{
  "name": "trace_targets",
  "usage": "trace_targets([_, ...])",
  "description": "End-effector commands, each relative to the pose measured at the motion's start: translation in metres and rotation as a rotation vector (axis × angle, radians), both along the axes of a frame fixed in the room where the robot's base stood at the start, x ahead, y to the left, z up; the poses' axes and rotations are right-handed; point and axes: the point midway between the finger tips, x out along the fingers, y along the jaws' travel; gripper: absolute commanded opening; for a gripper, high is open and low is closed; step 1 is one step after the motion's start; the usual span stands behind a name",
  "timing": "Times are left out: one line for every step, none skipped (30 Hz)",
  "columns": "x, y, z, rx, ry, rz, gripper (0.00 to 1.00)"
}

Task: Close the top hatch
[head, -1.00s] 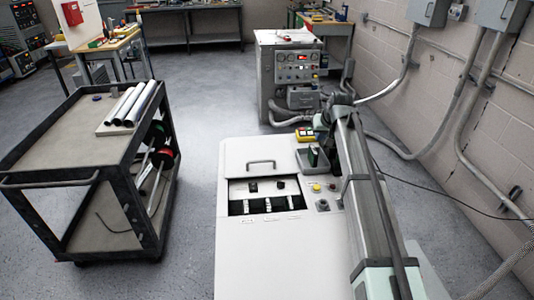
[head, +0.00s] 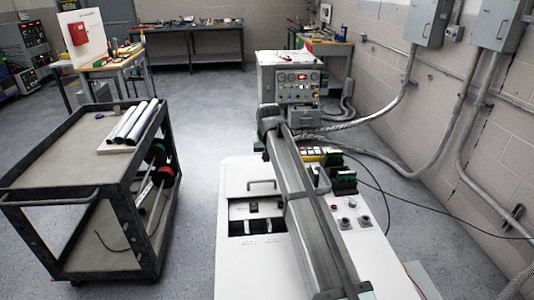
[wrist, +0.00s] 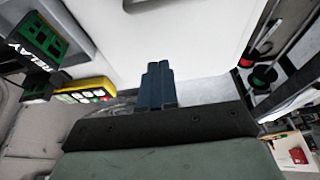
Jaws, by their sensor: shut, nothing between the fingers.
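The top hatch (head: 236,187) is a pale flat panel with a bar handle (head: 262,183) on the white cabinet (head: 240,270). Below it in the head view, a dark opening (head: 238,226) with terminals is uncovered; my arm hides its right part. In the wrist view my gripper (wrist: 157,68) shows as two dark blue fingers, shut together and empty. They point at a white surface (wrist: 205,35), which looks like the cabinet top or hatch; I cannot tell whether they touch it. The head view does not show the fingers.
A green-and-black relay (head: 343,180) and a yellow box with buttons (wrist: 88,92) are beside the hatch area. Knobs (head: 345,222) lie right of my arm. A black cart (head: 60,180) with tubes stands left, with free floor between. A control unit (head: 290,75) stands behind.

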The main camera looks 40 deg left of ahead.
Motion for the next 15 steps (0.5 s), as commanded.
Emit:
trace_targets([0.003, 0.003, -0.01, -0.001, 0.001, 0.0, 0.0])
trace_targets([0.004, 0.004, -0.014, -0.001, 0.001, 0.0, 0.0])
trace_targets([0.006, 0.006, -0.021, -0.001, 0.001, 0.0, 0.0])
trace_targets([0.007, 0.007, -0.027, -0.001, 0.001, 0.0, 0.0])
trace_targets([0.009, 0.008, -0.032, -0.001, 0.001, 0.0, 0.0])
trace_targets([0.01, 0.01, -0.038, -0.001, 0.001, 0.0, 0.0])
trace_targets([0.012, 0.012, -0.042, 0.0, 0.0, 0.0, 0.0])
trace_targets([0.013, 0.013, -0.047, -0.001, 0.001, 0.0, 0.0])
trace_targets([0.014, 0.014, -0.053, -0.001, 0.001, 0.0, 0.0])
trace_targets([0.011, 0.011, -0.055, -0.001, 0.001, 0.0, 0.0])
trace_targets([0.006, 0.005, -0.055, 0.001, 0.001, 0.0, 0.0])
trace_targets([0.001, 0.001, -0.056, 0.001, 0.0, 0.0, 0.0])
trace_targets([-0.001, -0.002, -0.056, 0.001, 0.0, 0.0, 0.0])
trace_targets([-0.003, -0.004, -0.057, 0.001, 0.0, 0.0, 0.0])
trace_targets([-0.006, -0.007, -0.057, 0.001, 0.0, 0.0, 0.0])
